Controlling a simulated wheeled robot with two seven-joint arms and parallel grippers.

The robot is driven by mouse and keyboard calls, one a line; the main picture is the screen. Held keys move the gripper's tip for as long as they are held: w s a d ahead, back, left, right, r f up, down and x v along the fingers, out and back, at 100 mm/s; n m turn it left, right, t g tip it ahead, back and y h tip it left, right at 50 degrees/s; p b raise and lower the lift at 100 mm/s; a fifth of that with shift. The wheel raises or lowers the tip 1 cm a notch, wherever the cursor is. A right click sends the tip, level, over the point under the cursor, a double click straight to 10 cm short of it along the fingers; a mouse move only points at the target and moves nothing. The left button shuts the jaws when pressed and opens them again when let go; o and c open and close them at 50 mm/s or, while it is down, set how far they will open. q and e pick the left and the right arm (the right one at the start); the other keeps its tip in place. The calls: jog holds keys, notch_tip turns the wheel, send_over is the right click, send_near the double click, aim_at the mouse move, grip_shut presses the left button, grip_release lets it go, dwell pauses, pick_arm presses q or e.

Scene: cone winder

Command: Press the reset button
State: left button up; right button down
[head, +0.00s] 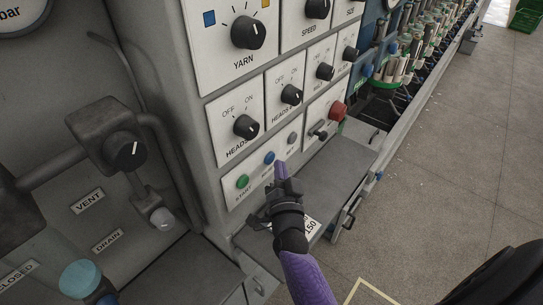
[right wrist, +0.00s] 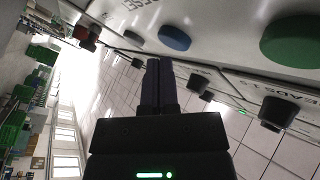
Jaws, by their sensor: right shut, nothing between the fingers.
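A row of small buttons sits low on the white control panel. The blue button (head: 269,158) is between the green START button (head: 243,182) and a grey button (head: 292,138). A label ending in "ESET" lies by the blue button in the right wrist view (right wrist: 175,38); in the head view my fingers partly cover it. My right gripper (head: 281,171), with purple fingers, is shut and empty, just below and right of the blue button. In the right wrist view its fingertips (right wrist: 158,66) point toward the panel's button row, apart from the blue button. My left gripper is not in view.
Black knobs (head: 246,126) and a red button (head: 338,111) are on the panel around the row. A grey ledge (head: 335,180) juts out below it. At left are a valve knob (head: 122,150) and pipes. Open floor (head: 450,190) lies to the right.

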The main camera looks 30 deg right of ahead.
jog(key=shift+s, duration=0.1)
jog(key=s, duration=0.1)
jog(key=s+d+p, duration=0.1)
jog(key=s, duration=0.1)
jog(key=s+d+p, duration=0.1)
jog(key=shift+s, duration=0.2)
dwell(0.3)
dwell(0.5)
